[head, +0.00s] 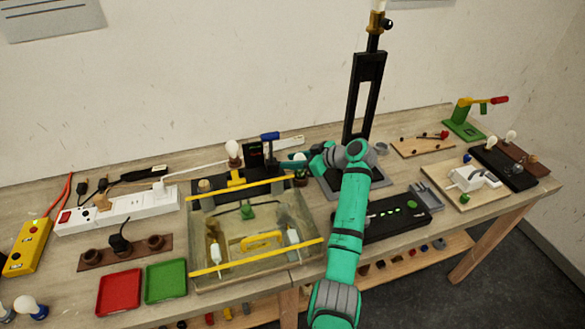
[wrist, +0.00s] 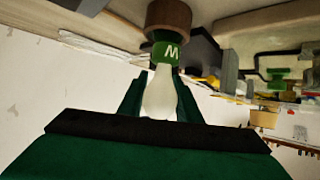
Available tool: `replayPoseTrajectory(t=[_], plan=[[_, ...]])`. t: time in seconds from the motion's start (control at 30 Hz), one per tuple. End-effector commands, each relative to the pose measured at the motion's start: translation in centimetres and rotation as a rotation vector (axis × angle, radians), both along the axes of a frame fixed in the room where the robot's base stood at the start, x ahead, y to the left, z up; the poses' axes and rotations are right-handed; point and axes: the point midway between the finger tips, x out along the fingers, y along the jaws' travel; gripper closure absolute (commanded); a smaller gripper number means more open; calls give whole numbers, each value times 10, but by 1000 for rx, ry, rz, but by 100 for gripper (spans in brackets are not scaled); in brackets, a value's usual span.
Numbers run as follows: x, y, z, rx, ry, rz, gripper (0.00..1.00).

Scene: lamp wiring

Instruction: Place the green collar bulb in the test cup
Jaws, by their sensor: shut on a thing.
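The green collar bulb (wrist: 158,92) has a white glass and a green collar (wrist: 165,53) marked with a white M. My gripper (wrist: 157,105) is shut on its glass, one finger on each side. The collar end meets a brown round cup (wrist: 168,18), and the bulb lines up with it. The metal base is hidden, and I cannot tell how deep it sits. In the head view the white glass (head: 299,157) shows at my gripper, above the dark brown cup (head: 301,181), behind the right rear of the glass-walled tray (head: 208,272).
A black unit with a red display (head: 254,152) and another white bulb (head: 233,148) stand left of my gripper. A tall black post (head: 364,95) rises to its right. Red (head: 119,292) and green (head: 166,281) trays lie front left.

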Motion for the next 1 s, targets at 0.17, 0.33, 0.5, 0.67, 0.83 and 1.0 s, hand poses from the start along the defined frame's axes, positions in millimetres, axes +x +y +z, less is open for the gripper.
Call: replayPoseTrajectory(t=[0.17,0.33,0.5,0.67,0.83,1.0], plan=[[3,-1,-15,0,3,1,92],[3,-1,-34,0,1,0,92],[3,-1,-34,0,-1,0,92],[3,-1,-36,0,0,0,92],[3,-1,-37,0,-1,0,50],[3,-1,-37,0,0,0,50]])
